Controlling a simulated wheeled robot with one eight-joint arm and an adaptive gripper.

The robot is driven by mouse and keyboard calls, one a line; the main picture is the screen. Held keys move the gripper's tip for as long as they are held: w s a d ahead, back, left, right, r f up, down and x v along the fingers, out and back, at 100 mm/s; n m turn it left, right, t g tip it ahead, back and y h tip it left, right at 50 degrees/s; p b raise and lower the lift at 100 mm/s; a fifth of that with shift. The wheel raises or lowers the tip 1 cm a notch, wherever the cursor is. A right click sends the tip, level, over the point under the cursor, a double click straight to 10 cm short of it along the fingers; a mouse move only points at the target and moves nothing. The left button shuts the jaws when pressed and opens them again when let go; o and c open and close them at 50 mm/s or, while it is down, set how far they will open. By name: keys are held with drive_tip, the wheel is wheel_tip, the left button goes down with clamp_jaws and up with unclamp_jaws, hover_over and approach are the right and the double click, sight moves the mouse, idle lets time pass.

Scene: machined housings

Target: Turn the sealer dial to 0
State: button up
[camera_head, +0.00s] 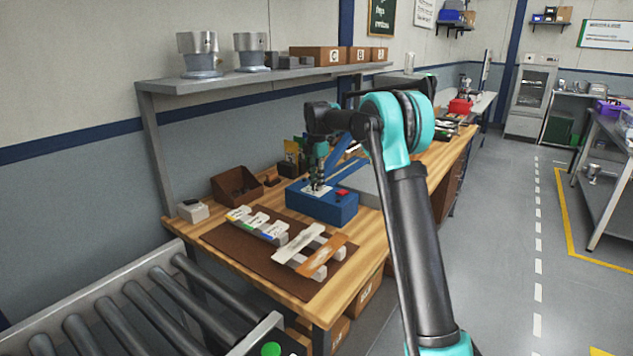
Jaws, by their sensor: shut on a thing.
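The sealer is a blue box (333,212) on the wooden workbench, with a red button (342,192) on its top right and a long flat section running back from it. A pale panel with dark marks lies on its top, left of the button. My gripper (318,187) points down onto this panel, shut on what appears to be the sealer dial. The fingers hide most of the dial, so its setting cannot be read.
A brown mat (222,238) in front of the sealer holds labelled pouches and flat strips on pale supports. A brown open bin (236,186) and a small white box (193,211) stand left. A grey shelf (230,80) overhangs the bench; a roller conveyor (150,310) is at front left.

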sight(316, 183)
idle(0.4)
drive_tip(key=o, duration=1.2)
wheel_tip(316, 183, up, 12)
drive_tip(key=shift+r, duration=0.1)
